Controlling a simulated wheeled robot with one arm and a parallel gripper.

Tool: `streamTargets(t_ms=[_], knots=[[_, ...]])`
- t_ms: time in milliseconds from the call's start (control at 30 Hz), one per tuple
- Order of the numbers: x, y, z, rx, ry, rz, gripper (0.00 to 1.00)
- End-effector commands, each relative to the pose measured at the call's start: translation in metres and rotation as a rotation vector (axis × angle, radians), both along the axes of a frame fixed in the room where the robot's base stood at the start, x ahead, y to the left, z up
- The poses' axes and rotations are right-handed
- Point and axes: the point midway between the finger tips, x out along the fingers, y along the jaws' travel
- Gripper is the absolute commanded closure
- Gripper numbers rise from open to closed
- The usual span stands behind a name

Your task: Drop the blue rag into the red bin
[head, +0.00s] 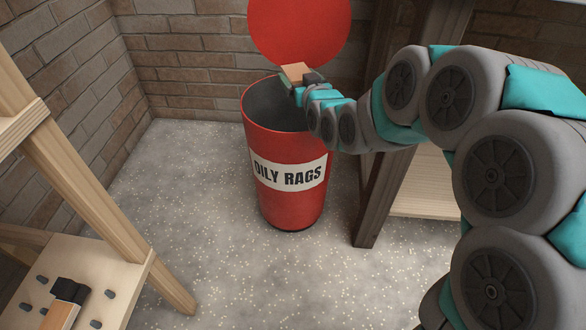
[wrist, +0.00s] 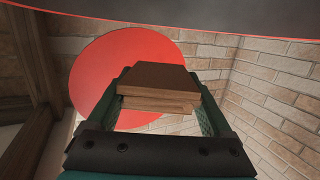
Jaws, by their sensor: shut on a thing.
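My gripper (head: 301,80) is over the far side of the red bin's mouth, below the raised round red lid (head: 300,30). It is shut on a brown block-like thing (head: 295,71). In the wrist view this brown thing (wrist: 155,78) looks like a layered, flat-faced block between both fingers, with the red lid (wrist: 95,70) behind it. The red bin (head: 290,205) stands upright on the floor, open, labelled "OILY RAGS". Its dark inside shows partly; my arm hides the right of its rim. I see no blue rag in either view.
A wooden stand (head: 120,190) is at the left; its low shelf (head: 30,275) holds a black-and-wood object (head: 65,303) and several grey pegs. A dark wooden post (head: 378,190) stands close right of the bin. Brick walls are behind. Speckled floor (head: 200,190) is clear.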

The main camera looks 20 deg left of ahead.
Motion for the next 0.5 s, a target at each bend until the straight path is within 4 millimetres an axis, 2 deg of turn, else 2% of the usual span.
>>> streamTargets(t_ms=[100, 333, 367, 500], knots=[[0.0001, -0.0002, -0.0067, -0.001, 0.001, 0.0, 0.69], [0.0003, -0.0001, -0.006, 0.0, -0.001, -0.001, 0.69], [0.0003, -0.0001, -0.006, 0.0, -0.001, -0.001, 0.13], [0.0004, -0.0002, -0.0059, 0.001, -0.002, -0.001, 0.0]])
